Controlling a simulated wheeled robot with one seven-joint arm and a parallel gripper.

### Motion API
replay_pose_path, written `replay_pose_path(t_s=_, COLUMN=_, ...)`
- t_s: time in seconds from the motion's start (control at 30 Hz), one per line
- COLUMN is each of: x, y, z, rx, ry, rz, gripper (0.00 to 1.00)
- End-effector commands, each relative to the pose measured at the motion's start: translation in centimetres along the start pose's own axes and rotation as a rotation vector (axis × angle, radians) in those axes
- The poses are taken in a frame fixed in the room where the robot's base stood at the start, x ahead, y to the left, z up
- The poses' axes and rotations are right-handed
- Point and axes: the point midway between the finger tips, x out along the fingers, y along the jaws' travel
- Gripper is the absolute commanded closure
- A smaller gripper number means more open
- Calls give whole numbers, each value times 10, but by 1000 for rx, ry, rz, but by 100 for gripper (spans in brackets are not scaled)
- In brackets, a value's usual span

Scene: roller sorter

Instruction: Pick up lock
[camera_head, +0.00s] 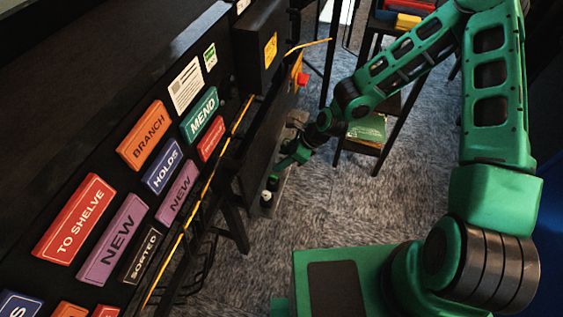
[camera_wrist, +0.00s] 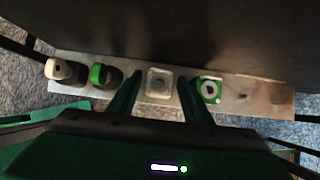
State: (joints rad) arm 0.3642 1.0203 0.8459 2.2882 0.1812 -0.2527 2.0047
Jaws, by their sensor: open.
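In the wrist view my gripper (camera_wrist: 160,79) is open, with its two dark fingers on either side of a pale grey squarish item (camera_wrist: 160,84). This item sits on a metal strip (camera_wrist: 240,103) and may be the lock; I cannot tell for sure. Neither finger clearly touches it. In the head view my gripper (camera_head: 289,160) is low over the strip, beside the dark sorter, and hides most of what is there.
Along the same strip stand a white-topped dark item (camera_wrist: 60,70), a green item (camera_wrist: 100,75) and a green-and-white round item (camera_wrist: 209,91) close to the right finger. The dark sorter wall (camera_head: 240,150) is close by. Carpet (camera_head: 300,220) is clear nearby.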

Motion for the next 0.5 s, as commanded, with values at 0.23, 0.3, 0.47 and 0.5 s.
replay_pose_path(t_s=0.23, x=12, y=0, z=0, rx=0, ry=0, rz=-1, gripper=55)
replay_pose_path(t_s=0.3, x=12, y=0, z=0, rx=0, ry=0, rz=-1, gripper=55)
replay_pose_path(t_s=0.47, x=11, y=0, z=0, rx=0, ry=0, rz=0, gripper=67)
replay_pose_path(t_s=0.5, x=11, y=0, z=0, rx=0, ry=0, rz=0, gripper=76)
